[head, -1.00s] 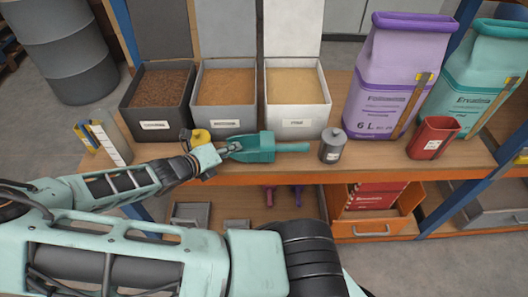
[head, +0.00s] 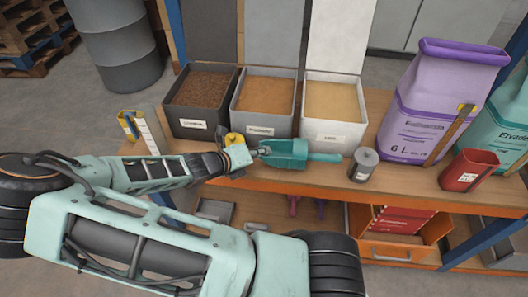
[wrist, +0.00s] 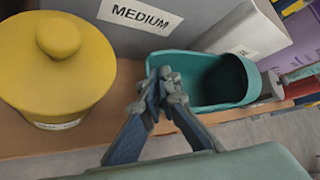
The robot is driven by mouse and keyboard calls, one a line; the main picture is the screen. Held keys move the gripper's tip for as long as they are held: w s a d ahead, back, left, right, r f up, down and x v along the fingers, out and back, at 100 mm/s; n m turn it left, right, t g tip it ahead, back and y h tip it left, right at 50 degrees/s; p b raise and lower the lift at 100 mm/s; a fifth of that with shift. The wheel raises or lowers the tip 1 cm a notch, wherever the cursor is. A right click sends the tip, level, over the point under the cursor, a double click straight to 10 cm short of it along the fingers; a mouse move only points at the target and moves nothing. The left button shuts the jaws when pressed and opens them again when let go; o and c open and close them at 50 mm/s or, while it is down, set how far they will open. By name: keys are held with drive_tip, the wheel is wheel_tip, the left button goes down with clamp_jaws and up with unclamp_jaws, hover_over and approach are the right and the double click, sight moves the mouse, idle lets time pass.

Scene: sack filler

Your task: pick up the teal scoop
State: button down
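The teal scoop (head: 286,154) lies along the front of the bench top, before the middle and right bins. Its handle points right in the head view. In the wrist view the hollow bowl of the scoop (wrist: 215,85) faces up. My gripper (head: 261,151) is at the left end of the bowl, opposite the handle. In the wrist view the fingers of my gripper (wrist: 165,82) converge and close on the bowl's near lip. They partly hide that lip. I cannot see any clear gap under the scoop.
A yellow lidded pot (wrist: 55,70) stands just left of my gripper. Three bins stand behind, the middle one (head: 262,128) labelled MEDIUM. A grey canister (head: 364,164) is close past the handle. A red cup (head: 468,171) and a purple sack (head: 440,110) stand farther right.

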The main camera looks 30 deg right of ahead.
drive_tip(key=s+d+r+p, duration=0.1)
drive_tip(key=s+r+p, duration=1)
drive_tip(key=s+p, duration=0.2)
drive_tip(key=shift+s+p, duration=0.4)
drive_tip(key=shift+s, duration=0.05)
drive_tip(key=shift+f, duration=0.15)
idle(0.9)
